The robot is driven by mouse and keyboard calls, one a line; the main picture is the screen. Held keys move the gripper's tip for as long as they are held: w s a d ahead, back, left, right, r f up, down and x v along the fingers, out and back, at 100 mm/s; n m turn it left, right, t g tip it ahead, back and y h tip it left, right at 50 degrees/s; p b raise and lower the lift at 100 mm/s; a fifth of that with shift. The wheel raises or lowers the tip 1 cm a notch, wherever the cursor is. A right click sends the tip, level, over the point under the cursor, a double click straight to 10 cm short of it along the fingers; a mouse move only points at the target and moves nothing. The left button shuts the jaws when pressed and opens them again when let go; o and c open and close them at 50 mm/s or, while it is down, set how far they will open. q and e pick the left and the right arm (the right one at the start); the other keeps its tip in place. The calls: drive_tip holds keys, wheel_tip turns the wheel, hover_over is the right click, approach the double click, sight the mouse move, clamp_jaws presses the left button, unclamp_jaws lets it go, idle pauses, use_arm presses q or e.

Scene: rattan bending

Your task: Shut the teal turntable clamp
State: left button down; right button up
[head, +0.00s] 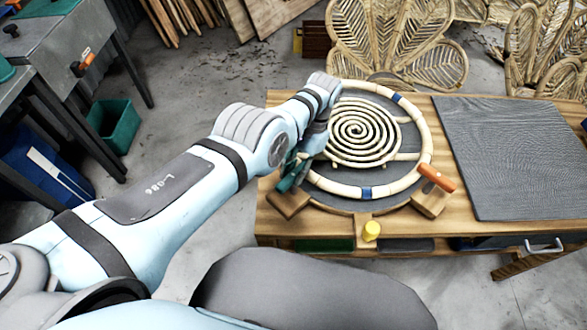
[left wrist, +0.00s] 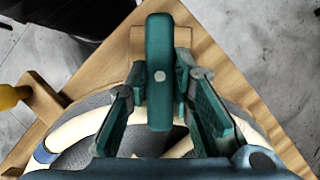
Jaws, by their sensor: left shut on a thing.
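The teal clamp handle (left wrist: 160,75) is a long rounded lever in the middle of the left wrist view. My left gripper (left wrist: 161,88) has one finger on each side of it and is shut on it. In the head view, my left gripper (head: 291,176) is at the left front edge of the turntable (head: 331,195), above a wooden clamp block (head: 288,203). My wrist and fingers hide most of the clamp there. A pale rattan ring (head: 416,126) with a spiral (head: 355,131) inside lies on the turntable. My right gripper is not in view.
An orange-handled clamp (head: 437,178) is at the turntable's right front. A yellow knob (head: 371,230) is at the front edge. A dark ribbed mat (head: 515,150) covers the right of the wooden table (head: 270,222). Woven rattan chairs (head: 390,45) stand behind.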

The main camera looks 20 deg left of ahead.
use_arm(q)
drive_tip(key=shift+m, duration=0.3)
drive_tip(key=c, duration=1.4)
unclamp_jaws()
